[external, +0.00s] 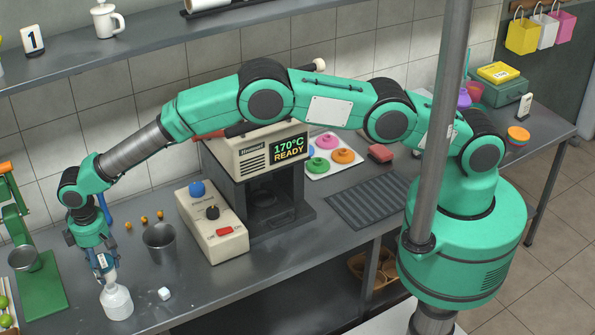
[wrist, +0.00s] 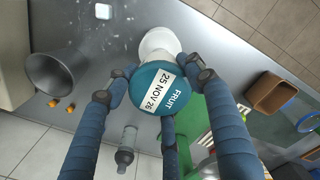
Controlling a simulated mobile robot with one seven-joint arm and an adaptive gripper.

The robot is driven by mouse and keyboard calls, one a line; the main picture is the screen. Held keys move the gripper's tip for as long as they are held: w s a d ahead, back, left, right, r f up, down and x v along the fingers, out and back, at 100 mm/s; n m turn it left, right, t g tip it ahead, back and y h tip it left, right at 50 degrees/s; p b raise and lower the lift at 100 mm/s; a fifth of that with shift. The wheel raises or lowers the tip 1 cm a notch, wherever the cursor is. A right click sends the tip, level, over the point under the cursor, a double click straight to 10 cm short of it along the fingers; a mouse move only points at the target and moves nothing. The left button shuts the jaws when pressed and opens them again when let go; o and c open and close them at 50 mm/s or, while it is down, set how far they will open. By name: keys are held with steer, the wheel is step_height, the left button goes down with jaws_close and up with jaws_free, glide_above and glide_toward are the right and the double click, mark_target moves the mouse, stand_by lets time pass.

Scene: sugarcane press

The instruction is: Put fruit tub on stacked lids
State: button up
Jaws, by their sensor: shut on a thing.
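The fruit tub (wrist: 160,88) shows in the wrist view as a round blue-teal top with a white label reading "FRUIT 25 NOV 26". My gripper (wrist: 162,100) is shut on it, with its blue fingers around the rim. In the external view my gripper (external: 103,268) is low over the left end of the counter. The tub is mostly hidden by the fingers there. A small stack of coloured discs (external: 518,135), possibly the stacked lids, is at the far right; I cannot tell for sure.
A white rounded jar (external: 117,303) is just below my gripper; I cannot tell whether it touches the tub. A metal cup (external: 160,243), a white cube (external: 164,293) and a control box (external: 212,222) are to the right. A green stand (external: 40,285) is to the left.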

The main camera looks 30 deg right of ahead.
mark_target(106, 274)
stand_by(0.3)
steer(key=shift+f+p, duration=0.3)
steer(key=shift+f, duration=1.35)
steer(key=shift+f, duration=0.15)
steer(key=o, duration=1.5)
steer(key=shift+f, duration=0.1)
steer(key=shift+r, duration=0.25)
step_height(106, 274, up, 12)
steer(key=shift+f+b, duration=0.1)
steer(key=shift+b, duration=0.5)
